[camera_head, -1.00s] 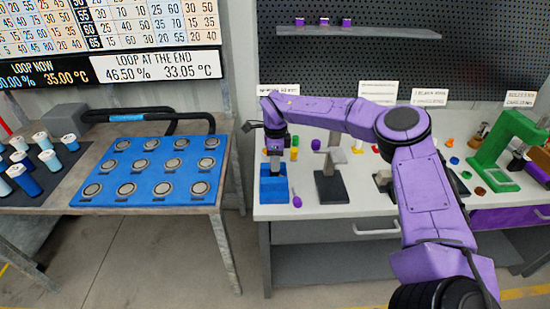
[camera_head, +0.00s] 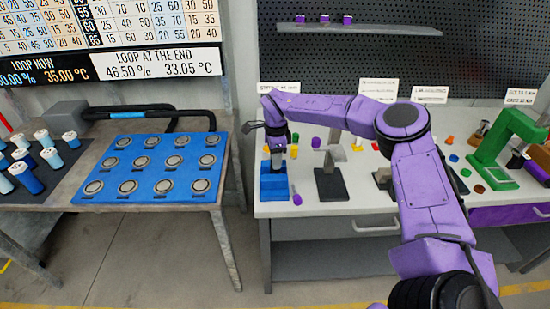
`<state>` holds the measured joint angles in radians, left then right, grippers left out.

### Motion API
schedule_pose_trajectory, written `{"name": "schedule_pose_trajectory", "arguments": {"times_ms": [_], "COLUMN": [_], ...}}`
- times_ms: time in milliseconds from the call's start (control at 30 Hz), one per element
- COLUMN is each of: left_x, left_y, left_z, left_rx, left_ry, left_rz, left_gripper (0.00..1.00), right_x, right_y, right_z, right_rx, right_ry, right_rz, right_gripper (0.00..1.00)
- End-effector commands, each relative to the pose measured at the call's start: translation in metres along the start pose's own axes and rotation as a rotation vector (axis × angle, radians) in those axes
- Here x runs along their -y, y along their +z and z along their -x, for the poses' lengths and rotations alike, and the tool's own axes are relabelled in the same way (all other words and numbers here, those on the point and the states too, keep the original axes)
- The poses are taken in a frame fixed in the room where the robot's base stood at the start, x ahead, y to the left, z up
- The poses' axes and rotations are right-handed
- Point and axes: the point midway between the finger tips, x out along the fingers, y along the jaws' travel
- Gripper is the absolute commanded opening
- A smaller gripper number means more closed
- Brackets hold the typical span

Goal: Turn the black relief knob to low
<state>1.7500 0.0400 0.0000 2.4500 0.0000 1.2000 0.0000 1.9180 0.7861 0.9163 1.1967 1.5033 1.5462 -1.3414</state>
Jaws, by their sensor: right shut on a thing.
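My right arm is purple and reaches in from the lower right. Its dark gripper (camera_head: 277,152) points down over a blue stand (camera_head: 273,188) at the left end of the white bench. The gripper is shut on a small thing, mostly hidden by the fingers. A greyish piece shows just under the fingertips, above the stand; I cannot tell whether it is held or part of the stand. I cannot pick out the black relief knob at this size. My left gripper is not in view.
A grey post on a dark base (camera_head: 330,185) stands right of the blue stand. A purple piece (camera_head: 297,199) lies between them. A green press (camera_head: 497,160) is at the bench's right. A blue tray with round pads (camera_head: 130,197) and several bottles are on the left table.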

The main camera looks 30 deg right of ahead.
Motion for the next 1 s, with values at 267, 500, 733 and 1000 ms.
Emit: {"name": "schedule_pose_trajectory", "arguments": {"times_ms": [267, 500, 733, 1000], "left_x": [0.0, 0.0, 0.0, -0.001], "left_y": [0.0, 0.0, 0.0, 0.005], "left_z": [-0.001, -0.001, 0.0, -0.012], "left_rx": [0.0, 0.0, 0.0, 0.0], "left_ry": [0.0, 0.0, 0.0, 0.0], "left_rz": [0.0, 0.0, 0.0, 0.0], "left_gripper": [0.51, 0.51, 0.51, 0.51], "right_x": [-0.003, -0.003, -0.001, 0.001], "right_y": [0.0, 0.0, 0.0, 0.001], "right_z": [-0.004, -0.004, -0.002, 0.029], "right_rx": [-0.004, -0.004, -0.002, 0.001], "right_ry": [0.01, 0.01, 0.005, -0.002], "right_rz": [0.001, 0.001, 0.0, 0.0], "right_gripper": [0.0, 0.53, 0.56, 0.56]}}
